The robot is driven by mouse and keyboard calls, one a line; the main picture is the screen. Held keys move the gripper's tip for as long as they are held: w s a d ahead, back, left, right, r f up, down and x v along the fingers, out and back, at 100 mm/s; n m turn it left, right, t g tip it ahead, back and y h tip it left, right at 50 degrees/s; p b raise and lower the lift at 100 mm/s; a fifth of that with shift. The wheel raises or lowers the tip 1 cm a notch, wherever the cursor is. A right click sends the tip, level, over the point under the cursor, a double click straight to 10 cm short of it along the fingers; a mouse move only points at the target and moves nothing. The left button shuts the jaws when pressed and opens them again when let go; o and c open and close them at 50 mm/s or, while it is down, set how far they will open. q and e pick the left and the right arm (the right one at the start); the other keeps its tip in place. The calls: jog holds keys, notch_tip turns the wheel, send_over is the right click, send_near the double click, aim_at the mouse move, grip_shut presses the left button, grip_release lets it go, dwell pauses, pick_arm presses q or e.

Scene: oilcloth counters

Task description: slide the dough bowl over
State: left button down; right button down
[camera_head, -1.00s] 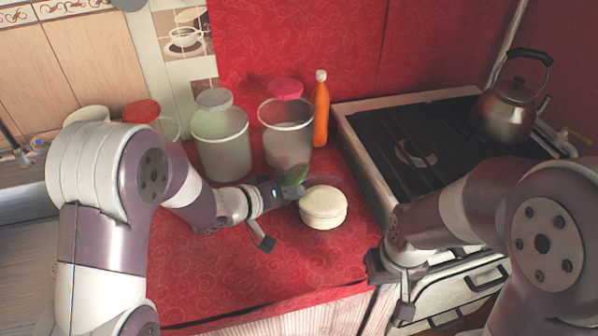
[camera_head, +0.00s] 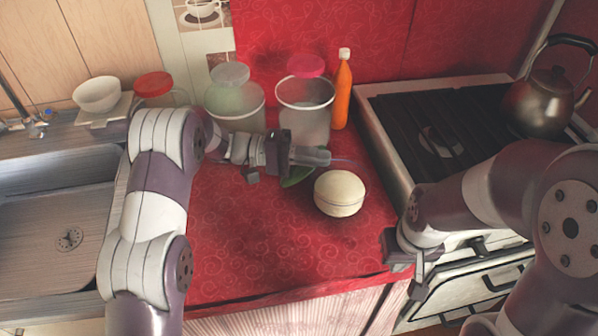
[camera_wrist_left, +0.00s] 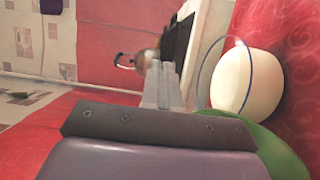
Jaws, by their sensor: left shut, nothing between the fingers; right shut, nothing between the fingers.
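The dough bowl (camera_head: 340,193), round and cream-coloured with a domed top and a thin line around it, sits on the red cloth near the counter's right side. It also shows at the right of the left wrist view (camera_wrist_left: 247,82), partly behind a thin clear rim. My left gripper (camera_head: 328,157) is shut and empty, just behind the bowl in the head view, and seems apart from it. Its closed fingers show in the wrist view (camera_wrist_left: 162,85). My right gripper (camera_head: 408,278) is shut and empty by the counter's front right corner, away from the bowl.
A green item (camera_head: 297,178) lies left of the bowl, partly under my left gripper. Clear canisters (camera_head: 306,112) and an orange bottle (camera_head: 343,95) stand behind. A stove (camera_head: 375,110) with a kettle (camera_head: 540,100) is right. The front cloth is clear.

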pick_arm(q)
send_over(291, 172)
jog(key=w+d, duration=0.1)
jog(key=shift+f, duration=0.3)
jog(key=f, duration=0.3)
jog(key=f+b, duration=0.1)
jog(key=f, duration=0.5)
jog(key=shift+s+d+f+b, duration=0.1)
jog(key=shift+s+f+b, duration=0.15)
jog(key=shift+f+b, duration=0.05)
jog(key=shift+s+d, duration=0.15)
jog(key=shift+s, duration=0.1)
jog(key=shift+s+d, duration=0.1)
jog(key=shift+s, duration=0.05)
jog(key=shift+d, duration=0.1)
